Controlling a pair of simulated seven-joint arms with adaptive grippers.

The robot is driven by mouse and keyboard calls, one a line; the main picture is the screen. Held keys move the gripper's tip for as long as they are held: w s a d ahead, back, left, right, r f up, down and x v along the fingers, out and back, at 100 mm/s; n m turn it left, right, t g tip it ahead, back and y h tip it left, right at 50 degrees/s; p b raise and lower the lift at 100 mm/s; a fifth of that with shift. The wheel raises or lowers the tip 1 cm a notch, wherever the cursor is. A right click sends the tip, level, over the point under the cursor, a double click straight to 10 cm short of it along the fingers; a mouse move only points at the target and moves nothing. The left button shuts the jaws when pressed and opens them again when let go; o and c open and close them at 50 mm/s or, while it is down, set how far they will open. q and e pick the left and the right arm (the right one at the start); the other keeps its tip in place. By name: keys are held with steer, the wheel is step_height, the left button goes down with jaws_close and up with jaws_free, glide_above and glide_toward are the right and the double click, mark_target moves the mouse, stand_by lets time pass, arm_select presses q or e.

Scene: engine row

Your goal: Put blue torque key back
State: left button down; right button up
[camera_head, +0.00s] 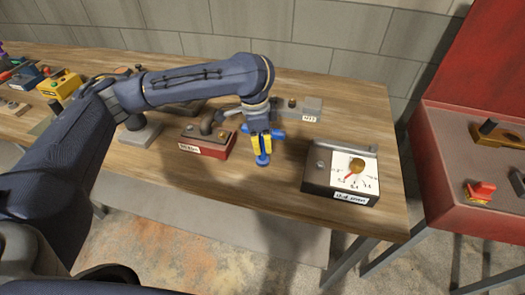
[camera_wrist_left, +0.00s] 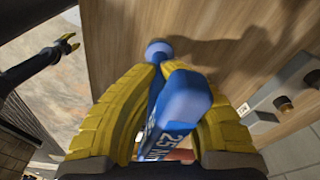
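The blue torque key (camera_head: 262,160) is in my left gripper (camera_head: 262,146), over the middle of the wooden table. Its crossbar shows at the yellow fingers and its rounded end points down. In the left wrist view the blue key (camera_wrist_left: 180,105) is between the two yellow fingers, with partly hidden white lettering starting "25 N". I cannot tell whether its lower end touches the table. My right gripper (camera_wrist_left: 68,44) shows small at the upper left of the wrist view, its yellow fingers apart and empty. It is not in the head view.
A grey labelled block (camera_head: 312,108) with a dark knob stands behind the key. A red-based box (camera_head: 205,148) is left of it, a dial box (camera_head: 340,178) right. A red toolbox (camera_head: 440,140) stands beyond the table's right end. Bare wood lies in front of the key.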

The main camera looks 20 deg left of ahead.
arm_select(q)
steer(key=shift+f, duration=1.1)
steer(key=shift+f, duration=0.15)
steer(key=c, duration=1.6)
jaws_free()
steer(key=shift+s+a+r, duration=0.1)
steer(key=shift+a+r, duration=0.1)
steer(key=shift+r, duration=1.8)
steer(key=shift+s+a+r, duration=0.1)
steer(key=shift+a+r, duration=0.15)
steer(key=shift+r, duration=1.8)
steer(key=shift+s+a+r, duration=0.1)
steer(key=shift+a+r, duration=0.1)
steer(key=shift+r, duration=1.8)
